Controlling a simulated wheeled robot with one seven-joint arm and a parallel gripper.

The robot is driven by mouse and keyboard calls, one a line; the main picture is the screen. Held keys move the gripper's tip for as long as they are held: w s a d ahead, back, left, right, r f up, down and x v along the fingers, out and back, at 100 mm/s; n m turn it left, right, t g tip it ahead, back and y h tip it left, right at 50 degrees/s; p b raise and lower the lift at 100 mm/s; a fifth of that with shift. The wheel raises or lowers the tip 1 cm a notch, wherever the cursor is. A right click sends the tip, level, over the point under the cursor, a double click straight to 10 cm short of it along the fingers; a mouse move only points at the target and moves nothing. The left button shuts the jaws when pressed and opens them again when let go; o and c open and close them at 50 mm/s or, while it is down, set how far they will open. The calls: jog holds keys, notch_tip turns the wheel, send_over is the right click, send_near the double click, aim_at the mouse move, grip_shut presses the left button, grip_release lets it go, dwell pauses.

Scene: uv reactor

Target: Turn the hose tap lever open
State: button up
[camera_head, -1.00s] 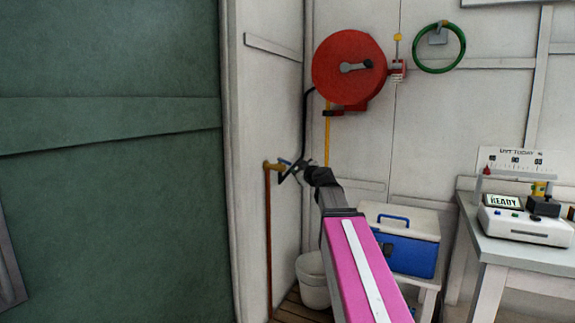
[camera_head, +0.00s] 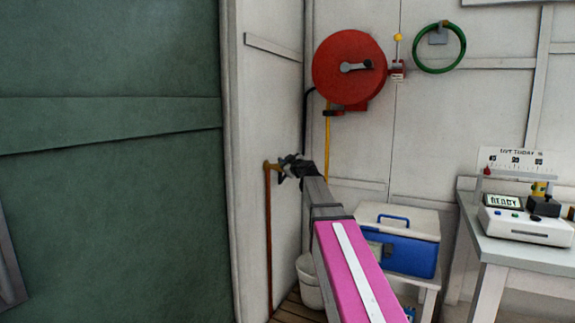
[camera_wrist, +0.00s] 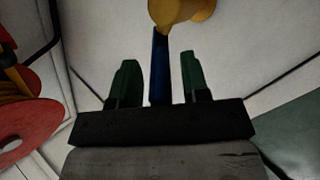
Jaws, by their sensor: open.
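The hose tap is a brass fitting (camera_head: 270,166) on top of a brown pipe at the left wall in the head view. In the wrist view its yellow brass body (camera_wrist: 182,12) shows at the top. The blue tap lever (camera_wrist: 160,65) stands between the two dark green fingers of my gripper (camera_wrist: 157,80), with a visible gap on each side. My gripper (camera_head: 285,170) is open at the tap in the head view. There it hides the lever.
A blue cool box (camera_head: 408,250), a white bucket (camera_head: 309,285) and a bench with a device (camera_head: 525,225) stand to the right.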

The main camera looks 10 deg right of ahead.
grip_shut()
jog(key=shift+w+d+n+g+y, duration=0.5)
jog(key=shift+d+n+g+y, duration=0.15)
jog(key=shift+n+g+y, duration=0.75)
jog(key=shift+w+d+n+g+y, duration=0.45)
jog(key=shift+d+n+g+y, duration=0.45)
jog(key=shift+y, duration=0.85)
jog(key=shift+w+d+n+g+y, duration=0.5)
jog(key=shift+n+g+y, duration=0.5)
jog(key=shift+n+y, duration=0.5)
